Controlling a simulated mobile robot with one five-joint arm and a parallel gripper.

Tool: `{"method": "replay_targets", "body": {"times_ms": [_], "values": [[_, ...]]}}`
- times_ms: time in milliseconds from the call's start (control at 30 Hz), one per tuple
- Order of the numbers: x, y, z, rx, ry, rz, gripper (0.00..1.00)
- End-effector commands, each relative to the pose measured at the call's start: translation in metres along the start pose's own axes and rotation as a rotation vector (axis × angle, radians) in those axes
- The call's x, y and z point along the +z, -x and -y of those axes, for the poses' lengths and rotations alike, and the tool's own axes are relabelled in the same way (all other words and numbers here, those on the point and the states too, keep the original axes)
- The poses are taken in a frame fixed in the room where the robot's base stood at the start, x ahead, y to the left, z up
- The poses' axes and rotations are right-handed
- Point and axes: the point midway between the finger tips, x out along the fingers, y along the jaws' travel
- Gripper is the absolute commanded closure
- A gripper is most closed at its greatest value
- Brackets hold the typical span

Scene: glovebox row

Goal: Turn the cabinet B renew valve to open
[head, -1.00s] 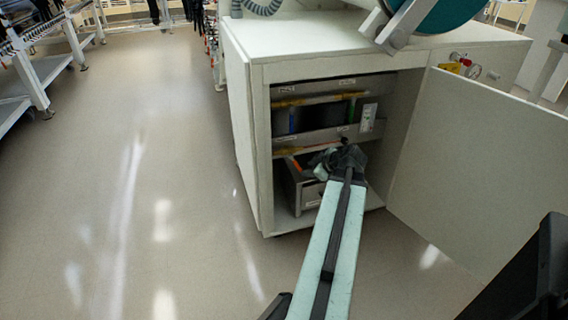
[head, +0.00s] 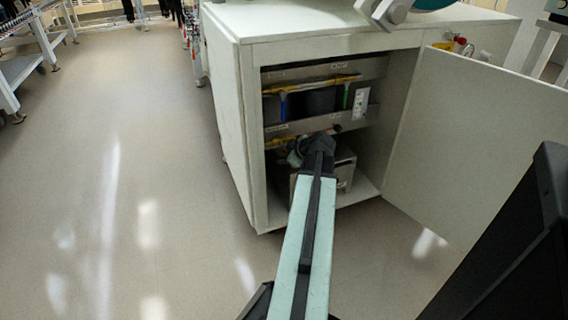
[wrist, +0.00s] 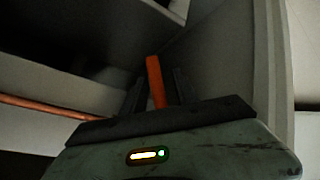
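An open white cabinet (head: 232,120) stands ahead in the head view, its door (head: 480,130) swung out to the right. Inside are pipe runs with a yellow pipe (head: 310,85), a blue handle (head: 283,106) and a green handle (head: 345,95). My gripper (head: 318,140) reaches into the lower part of the opening and hides what lies behind it. In the wrist view, an orange lever (wrist: 155,80) shows between the two dark fingers of my gripper (wrist: 156,88). The fingers look apart, with gaps beside the lever. I cannot read which cabinet or valve this is.
A grey box (head: 345,172) sits on the cabinet floor beside my arm. An orange pipe (wrist: 40,107) runs at left in the wrist view. Pale cabinet walls are close around the gripper. Open floor (head: 100,200) lies left of the cabinet.

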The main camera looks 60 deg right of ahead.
Motion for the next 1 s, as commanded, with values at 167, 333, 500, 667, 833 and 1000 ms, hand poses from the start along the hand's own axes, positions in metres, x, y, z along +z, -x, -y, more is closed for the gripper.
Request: {"method": "replay_targets", "body": {"times_ms": [167, 333, 500, 667, 833, 1000], "values": [[-0.0003, -0.0015, -0.0007, 0.001, -0.001, 0.0, 0.65], [-0.0001, -0.0011, -0.0008, 0.001, -0.001, 0.001, 0.95], [0.0001, -0.001, -0.0009, 0.001, -0.002, 0.001, 1.0], [0.0003, -0.0009, -0.001, 0.001, -0.002, 0.001, 1.0], [0.0005, -0.0008, -0.001, 0.002, -0.002, 0.001, 1.0], [0.0007, -0.0007, -0.0011, 0.002, -0.002, 0.001, 1.0]]}}
